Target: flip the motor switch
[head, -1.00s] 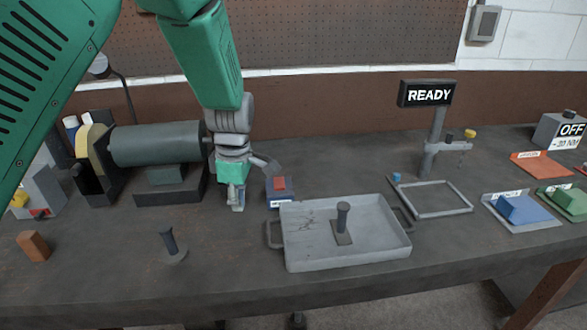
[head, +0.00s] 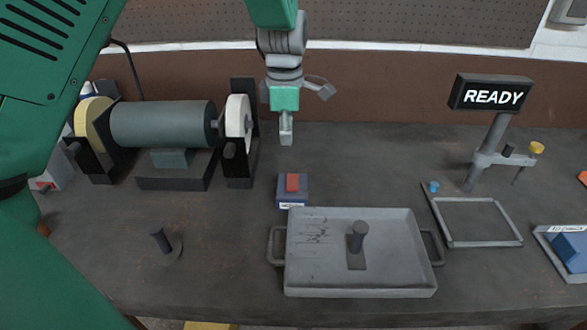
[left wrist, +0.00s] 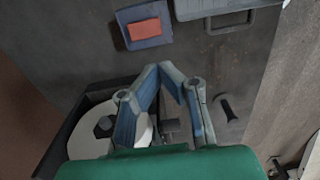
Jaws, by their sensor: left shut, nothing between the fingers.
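The motor switch is a small blue box with a red rocker (head: 292,183) on the bench, between the grinder and the grey tray. It also shows at the top of the left wrist view (left wrist: 145,30). A label on its front is too small to read. My left gripper (head: 286,138) hangs just behind and above the switch, pointing down, apart from it. In the left wrist view its fingers (left wrist: 165,68) are shut together with nothing between them. The grinder (head: 165,124), a dark cylinder with a wheel at each end, stands to the left. My right gripper is not in view.
A grey tray (head: 300,272) holding an upright peg (head: 358,236) sits in front of the switch. A READY sign (head: 491,95) stands on a post at right, beside a grey frame (head: 484,243). A dark peg (head: 161,240) stands front left.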

